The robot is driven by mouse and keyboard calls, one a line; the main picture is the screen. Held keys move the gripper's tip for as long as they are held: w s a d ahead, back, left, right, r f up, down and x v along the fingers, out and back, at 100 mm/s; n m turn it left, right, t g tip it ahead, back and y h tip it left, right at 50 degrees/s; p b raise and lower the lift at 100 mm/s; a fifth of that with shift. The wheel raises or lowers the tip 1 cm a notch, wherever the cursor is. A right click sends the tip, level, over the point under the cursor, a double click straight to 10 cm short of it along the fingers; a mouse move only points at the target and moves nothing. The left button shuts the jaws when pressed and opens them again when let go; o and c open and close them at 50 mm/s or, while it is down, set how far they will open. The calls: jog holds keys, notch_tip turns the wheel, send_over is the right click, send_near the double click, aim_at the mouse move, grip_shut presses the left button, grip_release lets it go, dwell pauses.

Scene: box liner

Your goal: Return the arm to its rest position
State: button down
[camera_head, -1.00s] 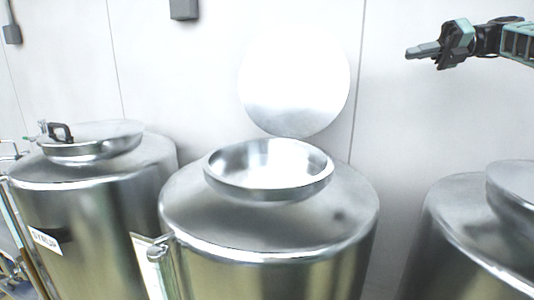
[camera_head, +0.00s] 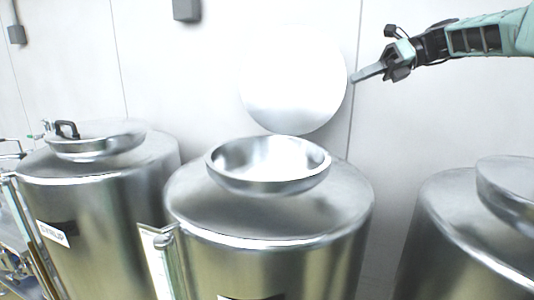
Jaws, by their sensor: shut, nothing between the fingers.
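My gripper (camera_head: 354,79) is at the upper right of the head view, at the end of my green and black arm. Its fingers are together with nothing between them, and they point left and slightly down. The fingertips appear near the right edge of the raised round lid (camera_head: 293,78) of the middle tank. I cannot tell whether they touch it. The middle steel tank (camera_head: 268,222) stands below and to the left of the gripper, with its round opening (camera_head: 268,160) uncovered.
A left tank (camera_head: 100,185) has a closed lid with a black handle (camera_head: 66,129). A right tank (camera_head: 440,210) is partly cut off by the frame. A pale wall (camera_head: 200,80) stands behind, with a grey box (camera_head: 187,10) on it.

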jog(key=s+a+f+n+g+h, duration=0.1)
jog(key=s+a+f+n+h, duration=0.2)
jog(key=s+a+f+n, duration=0.7)
jog(key=s+a+f+n+h, duration=0.3)
jog(key=s+f+n, duration=0.3)
jog(key=s, duration=0.4)
jog(key=s+a+f+n+h, duration=0.25)
jog(key=s+f+n, duration=0.3)
jog(key=s, duration=0.45)
jog(key=s+d+f+n+h, duration=0.2)
jog(key=s+d+f+n, duration=0.15)
jog(key=s+n, duration=0.2)
jog(key=s+d+f+n+h, duration=0.25)
jog(key=s+f+n, duration=0.2)
jog(key=s, duration=0.25)
notch_tip(320, 180, down, 21)
jog(key=d+b, duration=0.1)
jog(key=b, duration=1.9)
jog(key=shift+d+r+t+y+b, duration=0.15)
jog(key=shift+d+t+y+b, duration=0.15)
